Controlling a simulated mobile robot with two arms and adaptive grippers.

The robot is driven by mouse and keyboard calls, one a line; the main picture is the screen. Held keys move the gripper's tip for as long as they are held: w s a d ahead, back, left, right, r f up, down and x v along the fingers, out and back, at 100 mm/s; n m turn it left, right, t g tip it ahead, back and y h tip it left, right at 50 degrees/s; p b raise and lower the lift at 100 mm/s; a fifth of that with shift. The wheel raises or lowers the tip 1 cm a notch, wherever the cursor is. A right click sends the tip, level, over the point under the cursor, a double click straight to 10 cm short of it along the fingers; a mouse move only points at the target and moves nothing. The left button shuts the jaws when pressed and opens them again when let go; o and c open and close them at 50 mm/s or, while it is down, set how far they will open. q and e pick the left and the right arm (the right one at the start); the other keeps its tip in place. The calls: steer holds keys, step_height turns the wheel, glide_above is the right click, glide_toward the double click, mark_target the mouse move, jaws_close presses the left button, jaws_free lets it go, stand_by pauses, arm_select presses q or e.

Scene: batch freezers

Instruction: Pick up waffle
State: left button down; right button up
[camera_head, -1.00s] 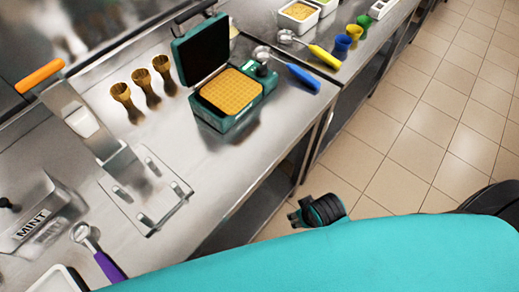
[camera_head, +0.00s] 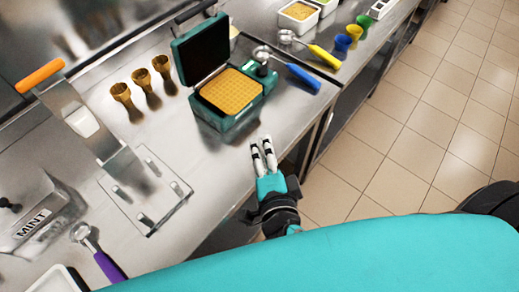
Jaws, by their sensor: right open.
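The waffle (camera_head: 231,91) is a flat, golden, gridded sheet lying in the lower half of the teal waffle maker (camera_head: 230,122). The maker's lid (camera_head: 202,50) stands open, tilted up behind it. My right gripper (camera_head: 262,150) is at the counter's front edge, below and to the right of the waffle maker in the picture. Its two fingers are apart, empty, and point up toward the waffle maker without touching it. My left gripper is not in view.
A scoop with a blue handle (camera_head: 303,77) lies close to the right of the waffle maker. Cones (camera_head: 123,98) stand to its left. A metal press with an orange handle (camera_head: 40,76) and a purple-handled scoop (camera_head: 108,266) are further left. The counter in front of the waffle maker is clear.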

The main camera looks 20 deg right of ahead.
steer(key=shift+a+r+m+t, duration=0.5)
steer(key=shift+a+r, duration=0.2)
steer(key=shift+r, duration=0.05)
steer(key=p, duration=0.5)
glide_toward(247, 101)
steer(key=p+x, duration=0.1)
steer(key=x, duration=0.6)
steer(key=shift+w+d, duration=0.1)
steer(key=shift+w, duration=0.25)
steer(key=shift+w+d+f, duration=0.1)
steer(key=shift+w+f, duration=0.1)
steer(key=shift+w, duration=0.5)
